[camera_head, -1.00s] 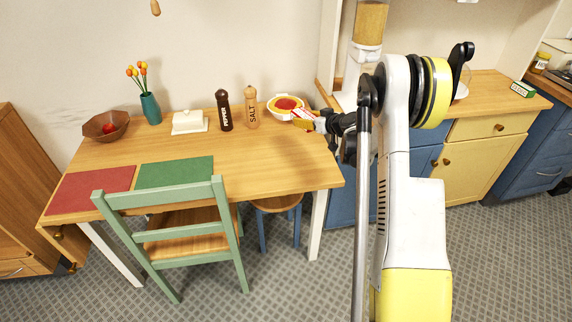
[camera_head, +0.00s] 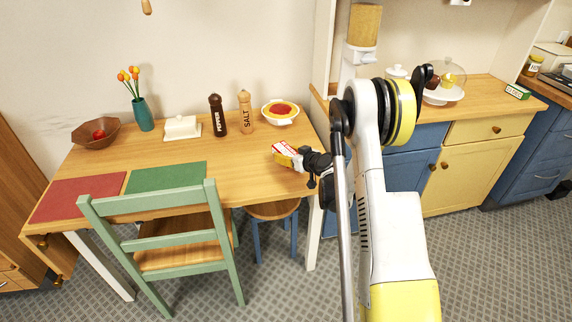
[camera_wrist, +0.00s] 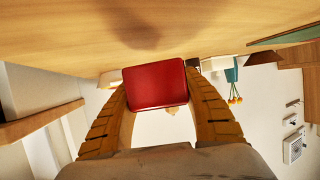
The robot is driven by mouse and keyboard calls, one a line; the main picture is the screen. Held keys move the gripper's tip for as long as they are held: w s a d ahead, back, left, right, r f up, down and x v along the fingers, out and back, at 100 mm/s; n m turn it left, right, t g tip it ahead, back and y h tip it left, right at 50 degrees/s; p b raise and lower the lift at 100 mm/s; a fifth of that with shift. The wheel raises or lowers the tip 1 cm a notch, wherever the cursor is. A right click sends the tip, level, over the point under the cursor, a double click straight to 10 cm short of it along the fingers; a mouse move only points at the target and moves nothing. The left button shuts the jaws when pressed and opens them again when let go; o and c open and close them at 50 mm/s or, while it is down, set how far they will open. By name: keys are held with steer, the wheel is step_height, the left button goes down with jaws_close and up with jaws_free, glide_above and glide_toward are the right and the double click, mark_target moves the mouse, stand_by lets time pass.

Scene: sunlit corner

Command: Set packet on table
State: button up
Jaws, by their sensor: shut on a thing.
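The packet (camera_head: 284,150), red and white, is held in my gripper (camera_head: 295,158) over the right part of the wooden table (camera_head: 235,178). In the wrist view the packet shows as a red rectangular face (camera_wrist: 156,85) between the two yellow-brown fingers (camera_wrist: 158,95), which close on its sides. The table surface (camera_wrist: 210,35) fills the top of that view, with a dark shadow on it. The packet looks a little apart from the table; the exact gap I cannot tell.
A bowl with red contents (camera_head: 281,111), a salt mill (camera_head: 245,112), a pepper mill (camera_head: 217,115) and a butter dish (camera_head: 182,128) stand along the back. Green (camera_head: 165,177) and red (camera_head: 78,198) mats lie left. A green chair (camera_head: 165,235) stands in front. The table's middle is clear.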

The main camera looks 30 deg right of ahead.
step_height(320, 180, down, 4)
steer(key=shift+r+b, duration=0.1)
steer(key=shift+b, duration=0.9)
steer(key=shift+r, duration=0.1)
steer(key=o, duration=1.3)
steer(key=shift+c, duration=0.2)
